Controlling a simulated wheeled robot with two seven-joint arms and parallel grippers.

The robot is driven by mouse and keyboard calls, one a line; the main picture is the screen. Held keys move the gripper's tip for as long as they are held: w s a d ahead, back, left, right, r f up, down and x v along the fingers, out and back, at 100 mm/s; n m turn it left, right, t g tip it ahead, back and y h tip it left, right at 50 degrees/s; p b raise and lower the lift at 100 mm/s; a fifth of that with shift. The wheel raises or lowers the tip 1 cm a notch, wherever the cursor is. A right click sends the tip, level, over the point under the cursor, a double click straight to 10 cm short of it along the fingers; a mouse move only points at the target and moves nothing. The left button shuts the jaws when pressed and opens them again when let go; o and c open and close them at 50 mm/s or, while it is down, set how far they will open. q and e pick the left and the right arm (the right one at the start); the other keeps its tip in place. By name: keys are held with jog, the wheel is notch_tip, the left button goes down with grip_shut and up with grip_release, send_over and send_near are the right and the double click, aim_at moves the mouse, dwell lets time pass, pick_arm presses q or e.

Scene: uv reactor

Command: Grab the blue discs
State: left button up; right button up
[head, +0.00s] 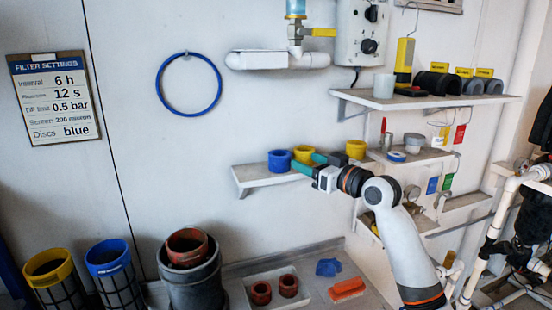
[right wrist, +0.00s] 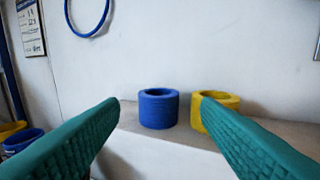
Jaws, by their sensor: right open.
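The blue discs (head: 281,161) form a short ring-shaped stack standing upright at the left part of the wall shelf. My left gripper is out of view.
A yellow ring stack (right wrist: 213,106) stands just right of the blue one, partly hidden by a finger. Another yellow stack (head: 356,149) is farther right on the shelf (head: 258,178). A higher shelf (head: 385,101) is above. Blue (head: 108,258) and yellow (head: 50,268) topped canisters stand lower left.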

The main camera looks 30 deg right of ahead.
aim_at(287, 158)
jog(key=w+p, duration=0.1)
jog(key=w, duration=0.2)
jog(key=w+a+p, duration=0.1)
jog(key=w+p, duration=0.1)
jog(key=w, duration=0.1)
jog(key=w+f+p, duration=0.1)
jog(key=w, duration=0.2)
jog(key=shift+w+a, duration=0.25)
jog(key=shift+w, duration=0.15)
jog(key=shift+w+a+f, duration=0.1)
jog(key=shift+w+f, duration=0.1)
jog(key=shift+w, duration=0.3)
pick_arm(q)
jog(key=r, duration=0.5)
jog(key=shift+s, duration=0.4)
pick_arm(e)
jog(key=shift+s, duration=0.1)
jog(key=c, duration=0.6)
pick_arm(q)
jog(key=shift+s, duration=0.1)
